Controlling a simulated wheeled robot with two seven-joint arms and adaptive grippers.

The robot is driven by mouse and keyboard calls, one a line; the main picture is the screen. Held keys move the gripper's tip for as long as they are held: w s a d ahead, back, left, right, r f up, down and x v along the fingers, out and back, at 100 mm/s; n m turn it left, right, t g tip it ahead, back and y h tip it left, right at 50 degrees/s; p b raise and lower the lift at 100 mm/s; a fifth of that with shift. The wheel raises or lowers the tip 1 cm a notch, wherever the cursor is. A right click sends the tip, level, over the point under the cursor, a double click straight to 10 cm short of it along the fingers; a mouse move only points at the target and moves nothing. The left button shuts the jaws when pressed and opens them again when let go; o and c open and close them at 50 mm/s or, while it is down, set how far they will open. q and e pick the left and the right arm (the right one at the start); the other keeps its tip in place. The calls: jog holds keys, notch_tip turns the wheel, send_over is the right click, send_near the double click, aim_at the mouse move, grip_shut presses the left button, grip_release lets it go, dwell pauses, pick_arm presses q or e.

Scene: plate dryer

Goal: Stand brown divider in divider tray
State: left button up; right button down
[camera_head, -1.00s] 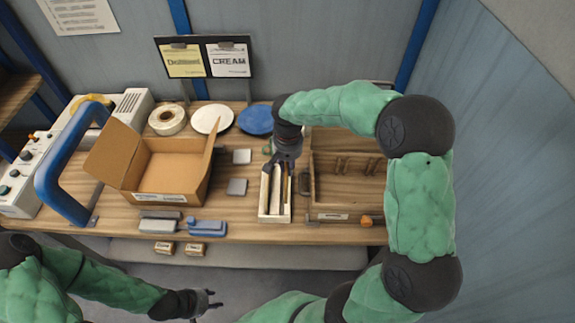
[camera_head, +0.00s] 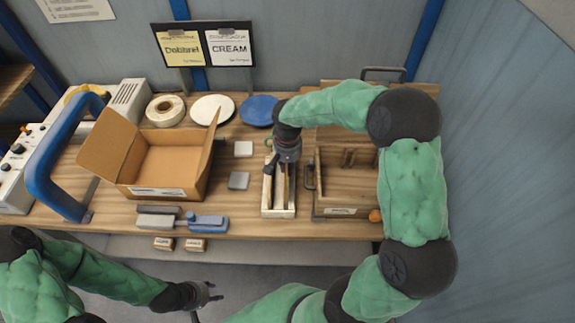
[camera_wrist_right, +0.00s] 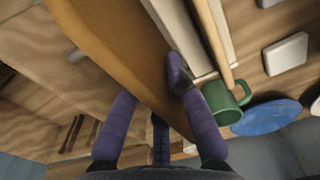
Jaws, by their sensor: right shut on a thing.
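My right gripper (camera_head: 288,160) is above the far part of the narrow cream divider tray (camera_head: 279,213) on the bench. It is shut on the brown divider, a flat orange-brown board that fills much of the right wrist view (camera_wrist_right: 115,45). In the head view only a thin edge of it shows below the fingers. The tray's pale walls also show in the wrist view (camera_wrist_right: 178,25), beside the board. I cannot tell whether the divider touches the tray floor. My left gripper (camera_head: 213,292) is empty, with its fingers apart, in front of the bench.
A wooden box (camera_head: 345,211) with a handle stands close to the tray's right. An open cardboard box (camera_head: 180,160) and small grey blocks (camera_head: 238,181) are to the left. A green mug (camera_wrist_right: 222,103) and blue plate (camera_head: 259,110) are behind the tray.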

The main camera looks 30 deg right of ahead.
jog(key=shift+f+b, duration=1.35)
jog(key=shift+f, duration=0.85)
jog(key=c, duration=1.1)
grip_release()
jog(key=shift+c, duration=0.2)
notch_tip(320, 180, up, 12)
jog(key=shift+r, duration=0.1)
